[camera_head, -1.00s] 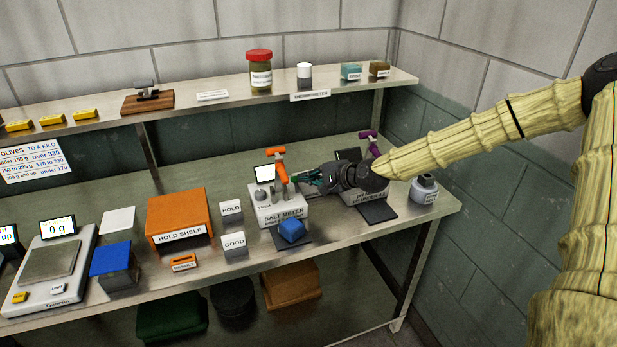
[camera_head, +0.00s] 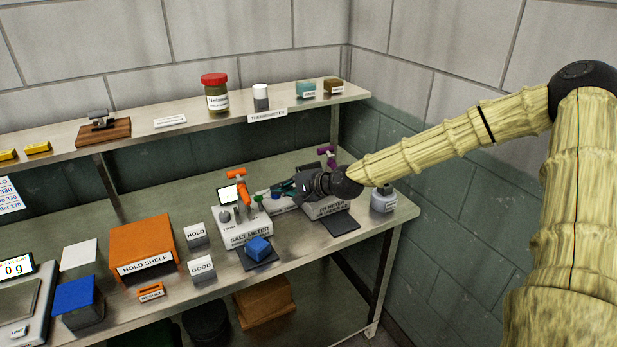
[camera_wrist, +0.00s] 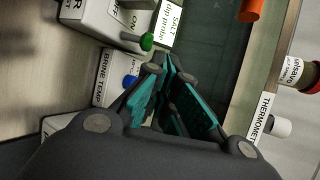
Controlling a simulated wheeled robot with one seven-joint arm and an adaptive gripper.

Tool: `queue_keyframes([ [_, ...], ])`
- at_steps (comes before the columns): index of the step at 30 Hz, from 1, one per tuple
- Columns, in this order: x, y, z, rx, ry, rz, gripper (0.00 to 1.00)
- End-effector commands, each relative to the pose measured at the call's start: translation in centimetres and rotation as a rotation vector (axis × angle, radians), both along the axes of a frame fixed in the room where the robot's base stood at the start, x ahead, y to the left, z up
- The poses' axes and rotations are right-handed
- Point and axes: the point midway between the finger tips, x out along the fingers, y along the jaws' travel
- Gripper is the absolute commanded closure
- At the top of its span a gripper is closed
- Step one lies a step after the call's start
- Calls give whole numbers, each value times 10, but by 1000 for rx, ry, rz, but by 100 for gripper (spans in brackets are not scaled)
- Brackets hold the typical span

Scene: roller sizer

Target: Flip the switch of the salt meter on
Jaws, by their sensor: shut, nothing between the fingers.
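The salt meter (camera_head: 247,239) is a pale box on the bench, with a small lit screen (camera_head: 228,194) and an orange-handled part (camera_head: 238,185) at its back. A green-tipped switch lever (camera_wrist: 147,42) sticks out beside OFF and ON lettering in the wrist view, near a SALT label (camera_wrist: 171,22). Which way it is set is unclear. My gripper (camera_head: 270,193) is shut and empty at the meter's right side. In the wrist view its teal fingertips (camera_wrist: 163,66) are close to the green tip, seemingly apart from it.
A BRINE TEMP box (camera_wrist: 113,77) with a blue-tipped lever (camera_wrist: 130,82) sits close to my fingers. The pH meter (camera_head: 327,208) stands to the right, partly behind my wrist. A blue cube (camera_head: 258,247) lies in front of the salt meter. A shelf (camera_head: 190,118) runs above.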

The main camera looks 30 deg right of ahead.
Motion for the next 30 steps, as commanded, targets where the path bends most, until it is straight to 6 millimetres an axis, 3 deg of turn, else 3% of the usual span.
queue_keyframes([
  [30,-50,-33,42,-2,-2,-4,100],
])
